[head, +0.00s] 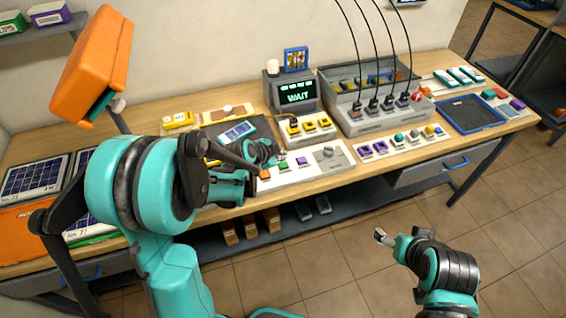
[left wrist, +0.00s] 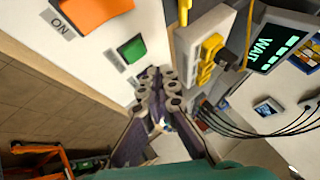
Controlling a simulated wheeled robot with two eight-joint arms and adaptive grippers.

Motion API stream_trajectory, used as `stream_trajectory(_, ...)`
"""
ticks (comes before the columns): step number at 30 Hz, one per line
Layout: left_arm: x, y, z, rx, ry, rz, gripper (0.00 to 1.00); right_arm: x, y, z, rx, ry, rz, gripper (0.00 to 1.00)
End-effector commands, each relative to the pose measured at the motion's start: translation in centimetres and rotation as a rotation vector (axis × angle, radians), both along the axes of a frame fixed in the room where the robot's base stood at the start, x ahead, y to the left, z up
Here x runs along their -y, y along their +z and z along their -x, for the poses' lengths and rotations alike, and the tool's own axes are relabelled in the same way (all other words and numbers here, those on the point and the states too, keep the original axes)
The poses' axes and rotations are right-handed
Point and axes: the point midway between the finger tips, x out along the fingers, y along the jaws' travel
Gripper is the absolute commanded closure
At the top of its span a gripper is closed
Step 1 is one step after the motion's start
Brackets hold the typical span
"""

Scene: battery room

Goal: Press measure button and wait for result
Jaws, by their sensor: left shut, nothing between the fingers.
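The white control panel (head: 318,173) lies at the bench's front edge with a red-orange switch, a green button (head: 284,166), a purple button (head: 300,160) and a grey knob (head: 328,151). My left gripper (head: 270,158) is shut and empty over the panel's left part. In the left wrist view its fingertips (left wrist: 160,78) are close to the green button (left wrist: 132,50); contact cannot be told. No measure label is readable. The display (head: 298,97) reads WAIT, also in the left wrist view (left wrist: 268,48). My right gripper (head: 381,238) is over the floor, away from the bench.
Behind the panel, a white block (head: 312,138) holds yellow connectors. A grey box (head: 365,125) with black cables stands to its right. A strip of coloured knobs (head: 405,141) and a blue tray (head: 470,114) lie further right. Solar panels (head: 35,178) lie at the left.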

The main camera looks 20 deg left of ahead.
Motion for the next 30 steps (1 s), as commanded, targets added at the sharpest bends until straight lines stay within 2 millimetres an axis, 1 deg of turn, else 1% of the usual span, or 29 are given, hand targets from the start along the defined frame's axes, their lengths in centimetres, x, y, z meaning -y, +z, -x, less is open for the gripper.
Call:
stream_trajectory(1, 0.0, 0.9, 0.0, 0.0, 0.0, 0.0, 1.0, 0.0, 0.8, 0.0, 0.0, 0.0, 0.0, 0.25)
stream_trajectory(9, 0.0, 3.4, 0.0, 0.0, 0.0, 0.0, 1.0, 0.0, 2.6, 0.0, 0.0, 0.0, 0.0, 0.25)
stream_trajectory(30, 0.0, 3.4, 0.0, 0.0, 0.0, 0.0, 1.0, 0.0, 2.6, 0.0, 0.0, 0.0, 0.0, 0.25)
